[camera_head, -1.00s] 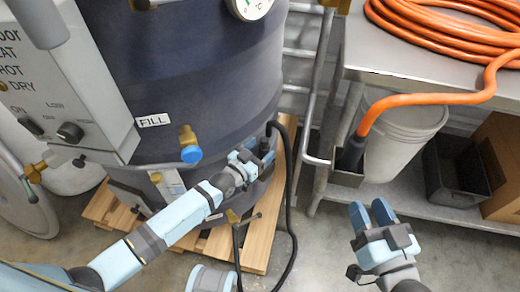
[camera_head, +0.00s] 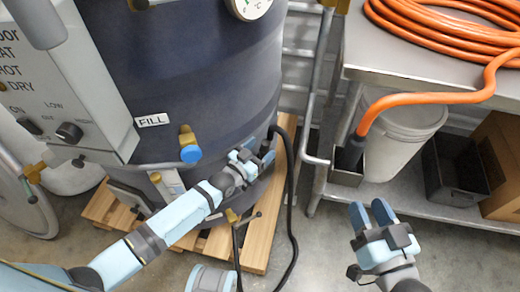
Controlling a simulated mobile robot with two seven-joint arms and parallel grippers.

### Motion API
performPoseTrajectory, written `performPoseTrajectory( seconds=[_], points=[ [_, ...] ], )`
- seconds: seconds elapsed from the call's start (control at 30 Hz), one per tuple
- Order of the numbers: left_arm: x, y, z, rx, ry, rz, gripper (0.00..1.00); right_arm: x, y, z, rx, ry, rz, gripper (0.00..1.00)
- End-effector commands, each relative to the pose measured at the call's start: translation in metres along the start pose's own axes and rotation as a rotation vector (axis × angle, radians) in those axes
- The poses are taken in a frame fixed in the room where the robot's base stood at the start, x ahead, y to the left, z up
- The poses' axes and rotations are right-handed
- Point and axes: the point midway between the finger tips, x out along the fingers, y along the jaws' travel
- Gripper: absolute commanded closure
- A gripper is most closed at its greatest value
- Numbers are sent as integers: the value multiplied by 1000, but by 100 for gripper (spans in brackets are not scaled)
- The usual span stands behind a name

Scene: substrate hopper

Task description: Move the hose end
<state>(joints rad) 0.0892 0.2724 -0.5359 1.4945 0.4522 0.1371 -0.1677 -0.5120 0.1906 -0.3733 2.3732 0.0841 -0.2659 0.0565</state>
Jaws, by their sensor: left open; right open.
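The orange hose (camera_head: 415,99) runs from a coil on the metal table and hangs over its front edge. Its dark end (camera_head: 351,152) stands in a small metal holder (camera_head: 346,177) at the table's left side. My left gripper (camera_head: 265,156) is open at the lower right side of the dark blue tank (camera_head: 190,70), beside a black hose (camera_head: 291,210); contact with it cannot be told. My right gripper (camera_head: 370,213) is open and empty, below and apart from the holder. A brass valve with a blue cap (camera_head: 190,145) is on the tank near the FILL label.
The tank stands on a wooden pallet (camera_head: 258,258). A control box (camera_head: 70,90) is at the left. A white bucket (camera_head: 395,145), a black bin (camera_head: 456,170) and a cardboard box (camera_head: 502,165) sit on the lower shelf. A metal rail stands between tank and table.

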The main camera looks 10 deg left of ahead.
Motion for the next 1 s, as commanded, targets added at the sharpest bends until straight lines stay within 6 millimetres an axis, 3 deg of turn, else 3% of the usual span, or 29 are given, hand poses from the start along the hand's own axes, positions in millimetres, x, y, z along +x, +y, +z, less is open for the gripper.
performPoseTrajectory(
  seconds=[0.03,0.27,0.43,0.53,0.7,1.0],
  points=[
    [-1,-10,3,5,-7,-12,8,0,0,0,0,0,0,57],
    [-10,-9,4,5,-10,-11,8,0,-1,-3,2,-2,4,57],
    [-40,-7,2,5,-12,-9,5,0,4,2,-3,-54,26,57],
    [-64,-6,0,5,-10,-8,0,-8,14,26,-5,-148,61,57],
    [-102,-5,-1,8,-7,-6,0,-14,20,40,-17,-224,85,57],
    [-137,-1,-2,5,0,-2,0,-21,26,54,-26,-297,104,57]
  ],
)
